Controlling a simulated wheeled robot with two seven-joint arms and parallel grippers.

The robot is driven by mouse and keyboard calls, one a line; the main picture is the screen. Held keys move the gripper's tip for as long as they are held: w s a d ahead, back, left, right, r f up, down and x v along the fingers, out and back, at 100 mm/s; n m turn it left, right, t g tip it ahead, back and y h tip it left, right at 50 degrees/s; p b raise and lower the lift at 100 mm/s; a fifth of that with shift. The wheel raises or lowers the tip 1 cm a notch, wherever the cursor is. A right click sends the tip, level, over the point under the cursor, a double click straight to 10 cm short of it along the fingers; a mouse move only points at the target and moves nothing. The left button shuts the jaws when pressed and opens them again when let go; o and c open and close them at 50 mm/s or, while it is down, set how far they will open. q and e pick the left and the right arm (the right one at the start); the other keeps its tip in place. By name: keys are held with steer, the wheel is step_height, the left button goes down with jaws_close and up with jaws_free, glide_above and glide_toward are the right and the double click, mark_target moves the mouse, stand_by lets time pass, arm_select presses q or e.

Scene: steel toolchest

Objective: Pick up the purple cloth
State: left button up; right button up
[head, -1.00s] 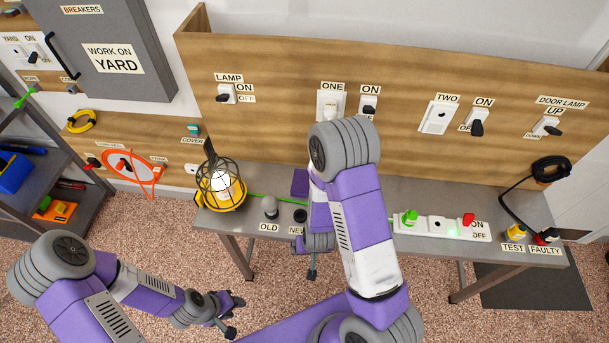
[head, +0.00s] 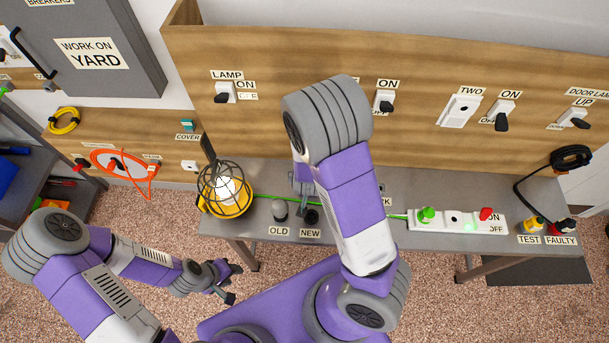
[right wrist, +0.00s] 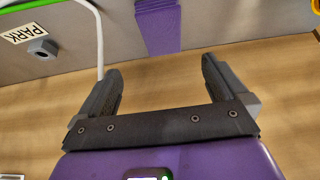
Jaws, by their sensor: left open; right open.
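The purple cloth (right wrist: 158,25) lies on the grey bench (right wrist: 230,30) in the right wrist view, near the wooden back panel. It is flat with ridges or folds. In the head view my right arm hides it. My right gripper (right wrist: 160,82) is open and empty, with the cloth ahead of its fingertips, roughly between them and apart from them. In the head view part of this gripper (head: 304,187) shows over the bench beside my forearm. My left gripper (head: 233,283) is open and empty, low in front of the bench.
A white power strip (head: 455,220) lies to the right. A white cable (right wrist: 97,40) runs close to one right finger. The switch panel (head: 430,65) rises behind.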

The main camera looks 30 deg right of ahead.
steer(key=f+b, duration=0.1)
steer(key=f, duration=0.1)
steer(key=w+f+b, duration=0.1)
steer(key=f+b, duration=0.1)
steer(key=shift+w+f, duration=0.15)
steer(key=shift+w, duration=0.05)
steer(key=shift+w+d+f, duration=0.1)
steer(key=shift+d+f, duration=0.05)
steer(key=shift+f, duration=0.15)
steer(key=b+x, duration=0.2)
steer(key=x, duration=0.4)
steer(key=shift+w+d, duration=0.25)
arm_select(q)
step_height(320, 180, down, 6)
steer(key=w, duration=0.1)
steer(key=shift+f, duration=0.2)
steer(key=shift+f+b, duration=0.2)
steer(key=shift+b, duration=0.15)
arm_select(e)
steer(key=shift+f, duration=0.2)
steer(key=c, duration=1.2)
arm_select(q)
step_height(320, 180, up, 5)
steer(key=p, duration=0.4)
steer(key=shift+f+p, duration=0.1)
steer(key=shift+p, duration=0.3)
arm_select(e)
steer(key=shift+o, duration=0.2)
step_height(320, 180, up, 10)
steer(key=shift+r, duration=0.2)
